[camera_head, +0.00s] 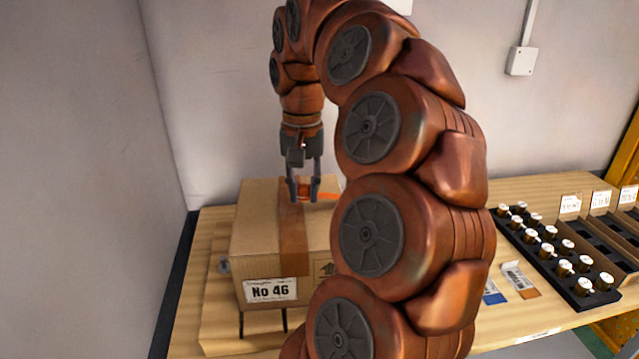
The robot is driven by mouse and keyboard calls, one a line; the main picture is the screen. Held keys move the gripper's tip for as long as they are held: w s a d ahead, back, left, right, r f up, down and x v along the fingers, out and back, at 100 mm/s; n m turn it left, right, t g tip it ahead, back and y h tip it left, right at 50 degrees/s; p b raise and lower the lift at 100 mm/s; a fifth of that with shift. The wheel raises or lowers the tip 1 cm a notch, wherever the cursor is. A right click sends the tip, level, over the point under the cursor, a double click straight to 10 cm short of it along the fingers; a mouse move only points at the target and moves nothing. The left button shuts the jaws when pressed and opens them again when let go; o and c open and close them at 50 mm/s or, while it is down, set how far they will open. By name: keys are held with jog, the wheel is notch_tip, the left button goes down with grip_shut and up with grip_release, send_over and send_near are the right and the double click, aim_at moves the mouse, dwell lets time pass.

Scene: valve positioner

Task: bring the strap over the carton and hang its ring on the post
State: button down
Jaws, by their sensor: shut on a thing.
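The carton (256,235) stands on a wooden board, with brown tape down its middle and a "No 46" label on its front. My gripper (303,195) points down in front of or over the carton's top and is shut on the end of the orange strap. The strap (328,196) runs right from the fingers and disappears behind my arm. Its ring cannot be made out clearly between the fingers. A small grey round piece (224,265) sticks out beside the carton's left side; it may be the post, but I cannot tell.
The wooden board (213,325) lies on the wooden table (205,232) against the wall. A black tray (566,262) with several white-capped parts stands at the right. Small cards (517,280) lie left of it. My arm hides the table's middle and the carton's right side.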

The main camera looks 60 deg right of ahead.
jog(key=p, duration=0.7)
send_over(221, 281)
jog(key=shift+w+d+f+b, duration=0.1)
jog(key=shift+w+f+b, duration=0.05)
jog(key=shift+f+b, duration=5.6)
jog(key=shift+f+p, duration=0.65)
jog(key=shift+f, duration=0.45)
jog(key=shift+f+b, duration=1.15)
jog(key=shift+f, duration=1)
